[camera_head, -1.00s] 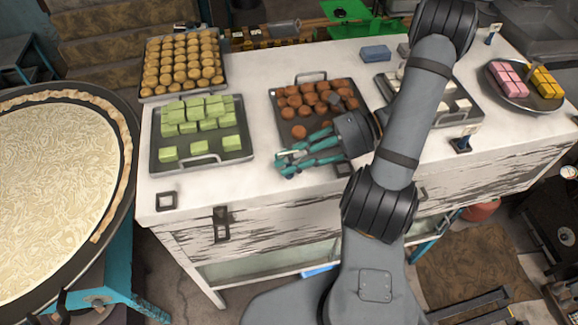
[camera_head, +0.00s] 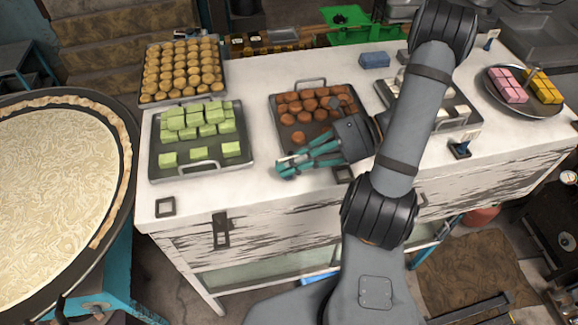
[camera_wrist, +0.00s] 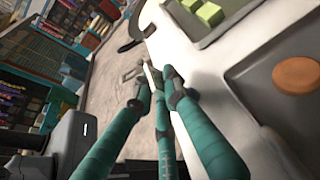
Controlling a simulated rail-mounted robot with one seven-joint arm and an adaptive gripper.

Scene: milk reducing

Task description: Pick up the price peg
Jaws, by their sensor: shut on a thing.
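The price peg (camera_wrist: 152,76) is a small pale piece between the fingertips in the wrist view, mostly hidden by them. In the head view it shows only as a light sliver (camera_head: 291,158) at the fingertips. My gripper (camera_head: 284,167) has teal fingers and is shut on the peg. It is over the front edge of the white counter, just in front of the tray of brown rounds. The fingertips also show in the wrist view (camera_wrist: 155,97). I cannot tell how far the peg is above the counter.
The tray of brown rounds (camera_head: 322,143) lies beside the gripper, and a tray of green cubes (camera_head: 204,168) is to the left. Small dark holders stand on the counter's front left (camera_head: 165,207) and at the right (camera_head: 460,150). The front counter strip between the trays is bare.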

